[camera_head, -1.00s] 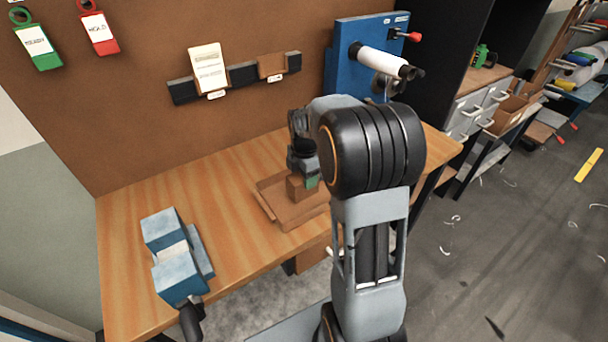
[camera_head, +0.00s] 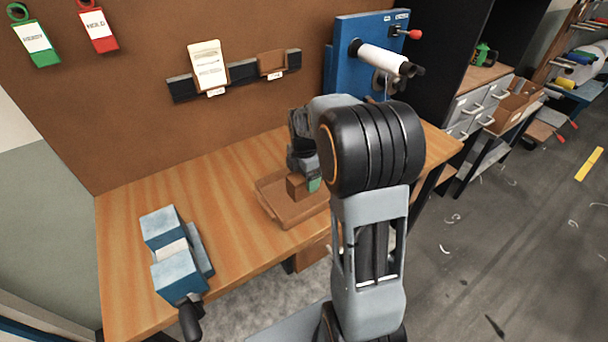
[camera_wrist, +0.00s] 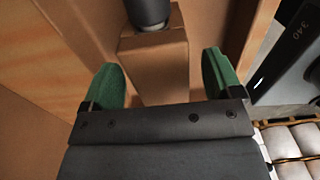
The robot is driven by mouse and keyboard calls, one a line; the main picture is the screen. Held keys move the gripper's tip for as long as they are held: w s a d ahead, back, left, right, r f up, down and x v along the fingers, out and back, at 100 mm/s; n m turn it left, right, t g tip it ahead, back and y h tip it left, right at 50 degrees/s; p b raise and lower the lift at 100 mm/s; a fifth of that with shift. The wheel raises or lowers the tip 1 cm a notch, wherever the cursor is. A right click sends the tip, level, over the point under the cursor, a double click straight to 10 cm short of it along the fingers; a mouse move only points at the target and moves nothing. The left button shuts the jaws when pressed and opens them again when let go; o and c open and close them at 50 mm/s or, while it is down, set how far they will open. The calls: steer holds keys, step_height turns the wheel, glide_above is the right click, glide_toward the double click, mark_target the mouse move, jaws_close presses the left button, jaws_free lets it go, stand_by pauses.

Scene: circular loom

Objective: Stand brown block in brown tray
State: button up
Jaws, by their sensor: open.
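The brown block (camera_head: 296,187) stands upright in the brown tray (camera_head: 289,223), on the workbench. In the wrist view the block (camera_wrist: 160,62) has a dark cylindrical knob (camera_wrist: 148,12) on its top. My gripper (camera_wrist: 161,84) is open, with one green finger pad on each side of the block and a visible gap to it on both sides. In the head view one green pad shows just right of the block. My arm hides the tray's right part, and the gripper body hides the block's near end in the wrist view.
A blue and grey vise (camera_head: 172,254) sits on the bench left of the tray. A blue machine panel (camera_head: 343,60) with a white roll stands at the back right. The bench between vise and tray is clear.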

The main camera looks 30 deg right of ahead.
step_height(320, 180, up, 14)
stand_by(0.6)
steer(key=shift+f, duration=0.1)
steer(key=s+a+f+m+t, duration=0.2)
steer(key=s+a+m, duration=0.3)
steer(key=s+m, duration=0.3)
steer(key=s+a+f+m+t, duration=0.1)
steer(key=s+a+f+m, duration=0.3)
steer(key=s+m, duration=0.4)
steer(key=m, duration=0.3)
steer(key=shift+a+t, duration=0.4)
